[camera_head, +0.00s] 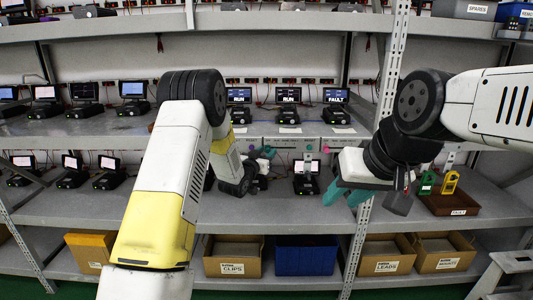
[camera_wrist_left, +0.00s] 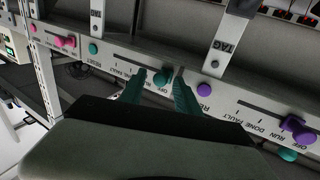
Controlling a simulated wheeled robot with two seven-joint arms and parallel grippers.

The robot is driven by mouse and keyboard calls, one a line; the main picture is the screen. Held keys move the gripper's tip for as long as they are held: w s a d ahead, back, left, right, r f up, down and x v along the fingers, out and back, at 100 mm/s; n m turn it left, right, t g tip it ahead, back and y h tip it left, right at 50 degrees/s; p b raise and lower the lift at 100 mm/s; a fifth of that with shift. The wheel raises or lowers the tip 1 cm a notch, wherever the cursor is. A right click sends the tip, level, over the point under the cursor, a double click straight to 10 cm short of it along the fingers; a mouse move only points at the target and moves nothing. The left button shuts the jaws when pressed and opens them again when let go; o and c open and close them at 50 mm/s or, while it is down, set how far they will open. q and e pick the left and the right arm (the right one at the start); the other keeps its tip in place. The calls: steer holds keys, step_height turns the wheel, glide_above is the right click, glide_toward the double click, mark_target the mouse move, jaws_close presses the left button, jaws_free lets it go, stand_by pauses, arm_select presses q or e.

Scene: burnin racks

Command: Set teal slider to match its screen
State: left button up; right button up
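The teal slider knob (camera_wrist_left: 160,78) sits in its slot in the left wrist view, near the OFF end of a FAULT, DONE, RUN, OFF scale. My left gripper (camera_wrist_left: 157,92) is open, with one teal finger on each side of the knob; contact cannot be told. In the head view, my left gripper (camera_head: 262,153) is at the shelf-edge panel and largely covers the knob. The screen (camera_head: 289,95) above this part of the panel reads RUN. My right gripper (camera_head: 350,192) is apart from the panel, lower right, its fingers seemingly spread and empty.
A purple reset button (camera_wrist_left: 204,90) and purple slider (camera_wrist_left: 300,130) lie to one side, a teal button (camera_wrist_left: 93,48) and pink knobs (camera_wrist_left: 65,42) to the other. A tag bracket (camera_wrist_left: 229,38) hangs close by. A shelf upright (camera_head: 385,90) stands near my right arm.

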arm_select(q)
steer(key=shift+w+d, duration=0.1)
steer(key=shift+w, duration=0.05)
jaws_close()
stand_by(1.4)
